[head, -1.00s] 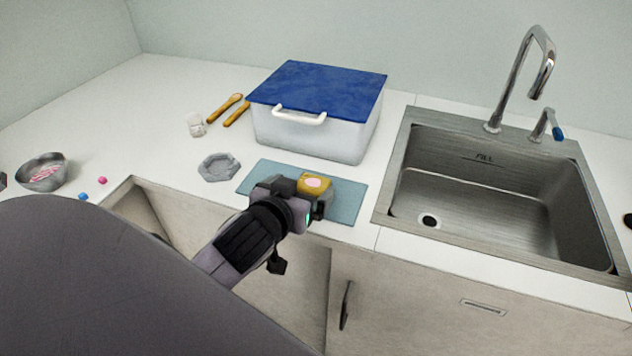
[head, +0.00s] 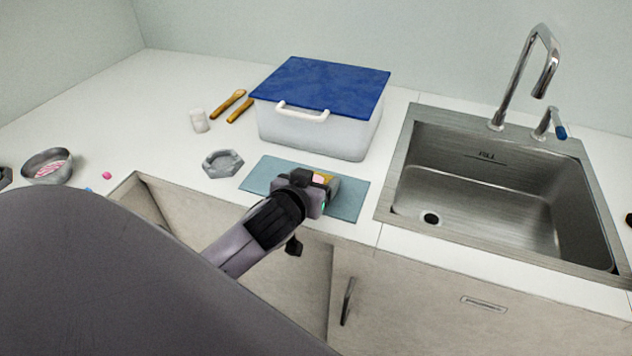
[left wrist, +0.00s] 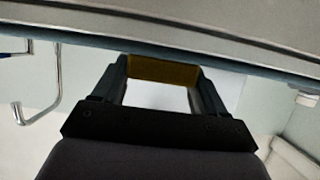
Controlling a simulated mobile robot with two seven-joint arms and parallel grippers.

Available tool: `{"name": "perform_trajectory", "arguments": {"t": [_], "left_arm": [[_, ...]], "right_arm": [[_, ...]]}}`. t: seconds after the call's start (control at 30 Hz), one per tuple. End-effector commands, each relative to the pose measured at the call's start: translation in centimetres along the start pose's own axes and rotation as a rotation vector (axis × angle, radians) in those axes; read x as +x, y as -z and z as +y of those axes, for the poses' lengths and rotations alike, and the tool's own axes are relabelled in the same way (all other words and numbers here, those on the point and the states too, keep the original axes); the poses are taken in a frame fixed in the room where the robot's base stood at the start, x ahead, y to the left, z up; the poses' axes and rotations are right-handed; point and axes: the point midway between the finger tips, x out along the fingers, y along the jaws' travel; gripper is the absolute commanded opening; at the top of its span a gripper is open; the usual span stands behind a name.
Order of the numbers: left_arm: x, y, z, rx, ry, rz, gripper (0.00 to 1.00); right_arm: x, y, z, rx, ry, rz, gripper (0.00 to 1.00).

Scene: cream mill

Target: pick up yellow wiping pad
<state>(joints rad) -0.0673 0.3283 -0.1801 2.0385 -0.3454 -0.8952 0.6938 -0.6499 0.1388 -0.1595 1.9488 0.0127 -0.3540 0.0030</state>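The yellow wiping pad (head: 330,183) with a pink patch on top lies on the blue-grey mat (head: 350,205), partly hidden behind my left gripper (head: 322,190). In the left wrist view the yellow pad (left wrist: 163,71) spans the space between the two fingertips of my left gripper (left wrist: 162,78). The fingers are wide apart, one at each side of the pad. I cannot tell whether they press on it. The pad looks low, at mat level. My right gripper is not in view.
A clear box with a blue lid (head: 320,85) stands behind the mat. A steel sink (head: 490,180) is to the right. A grey hexagonal dish (head: 222,164), white cup (head: 199,121), wooden utensils (head: 228,103) and metal bowl (head: 47,168) are to the left.

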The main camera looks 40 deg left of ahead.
Motion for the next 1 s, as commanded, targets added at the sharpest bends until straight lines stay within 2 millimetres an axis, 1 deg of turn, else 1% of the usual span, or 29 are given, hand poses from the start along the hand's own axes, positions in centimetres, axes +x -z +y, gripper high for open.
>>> {"name": "perform_trajectory", "arguments": {"t": [0.37, 0.47, 0.57, 0.67, 0.77, 0.9, 1.0], "left_arm": [[-0.1, 0.1, 0.0, 0.000, 0.000, 0.000, 0.44], [-0.2, 0.5, 0.0, 0.000, 0.001, 0.001, 0.44], [-0.5, 1.4, 0.0, -0.003, 0.000, 0.004, 0.44], [-1.1, 2.8, 0.0, -0.003, -0.001, 0.005, 0.44], [-2.1, 5.2, 0.0, -0.003, -0.001, 0.010, 0.44], [-3.8, 9.4, 0.0, -0.005, -0.001, 0.012, 0.44], [-4.9, 12.1, 0.1, -0.003, -0.002, 0.011, 0.44]], "right_arm": [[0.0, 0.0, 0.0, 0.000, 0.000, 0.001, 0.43], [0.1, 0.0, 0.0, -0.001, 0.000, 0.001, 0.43], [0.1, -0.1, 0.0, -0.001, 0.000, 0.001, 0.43], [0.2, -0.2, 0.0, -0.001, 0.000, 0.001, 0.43], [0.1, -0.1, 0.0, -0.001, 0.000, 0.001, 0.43], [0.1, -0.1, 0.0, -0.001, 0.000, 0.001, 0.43], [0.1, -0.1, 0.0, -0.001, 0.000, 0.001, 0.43]]}}
